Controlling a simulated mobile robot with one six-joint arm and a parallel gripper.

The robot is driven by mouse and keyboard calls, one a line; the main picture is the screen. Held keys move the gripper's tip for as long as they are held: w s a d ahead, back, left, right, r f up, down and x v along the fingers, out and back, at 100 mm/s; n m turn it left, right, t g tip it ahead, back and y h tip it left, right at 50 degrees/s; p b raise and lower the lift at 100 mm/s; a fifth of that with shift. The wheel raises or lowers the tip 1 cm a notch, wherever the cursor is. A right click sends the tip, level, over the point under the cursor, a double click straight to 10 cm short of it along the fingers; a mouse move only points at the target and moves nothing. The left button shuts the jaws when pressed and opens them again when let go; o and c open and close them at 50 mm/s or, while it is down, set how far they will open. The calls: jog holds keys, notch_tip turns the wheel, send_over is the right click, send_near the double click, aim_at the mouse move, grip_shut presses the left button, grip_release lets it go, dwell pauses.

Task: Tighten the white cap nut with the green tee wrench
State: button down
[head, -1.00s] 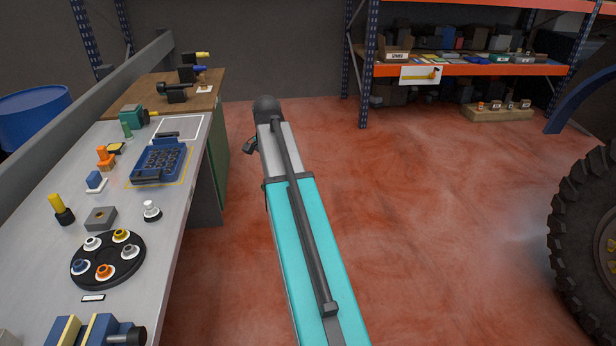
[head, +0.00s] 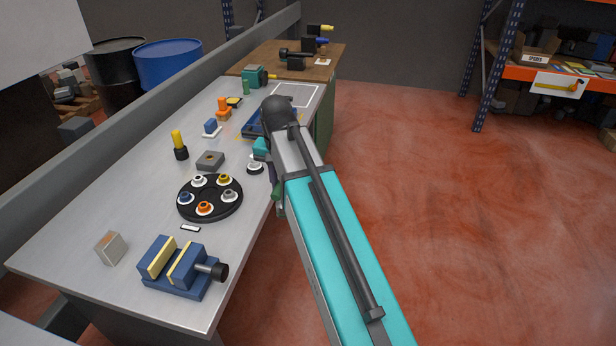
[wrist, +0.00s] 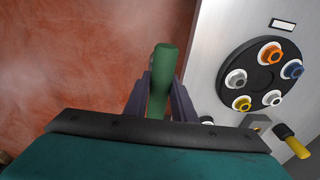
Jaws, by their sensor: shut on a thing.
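My gripper (wrist: 160,92) is shut on the green tee wrench (wrist: 163,62), whose green bar stands between the two dark fingers in the wrist view. The rest of the wrench is hidden. In the head view a bit of green shows by my gripper (head: 276,184), just right of the bench edge. The white cap nut (head: 198,180) sits at the back left of a black round plate (head: 211,214) on the bench. It also shows in the wrist view (wrist: 272,97), at the plate's lower right. The wrench is apart from the nut.
Yellow (head: 224,180), grey (head: 229,196), orange (head: 205,208) and blue (head: 185,198) nuts share the plate. A blue vise (head: 180,270) stands in front and a grey block (head: 210,160) behind. My arm hides part of a blue tray (head: 254,122). Red floor on the right is clear.

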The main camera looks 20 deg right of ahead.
aim_at(274, 193)
jog(key=a+n, duration=0.1)
jog(key=s+a+n, duration=0.1)
jog(key=n, duration=0.1)
jog(key=s+a+n, duration=0.1)
jog(key=shift+f+n, duration=0.3)
jog(key=shift+n, duration=0.1)
jog(key=shift+a+n, duration=0.1)
jog(key=shift+n, duration=1.2)
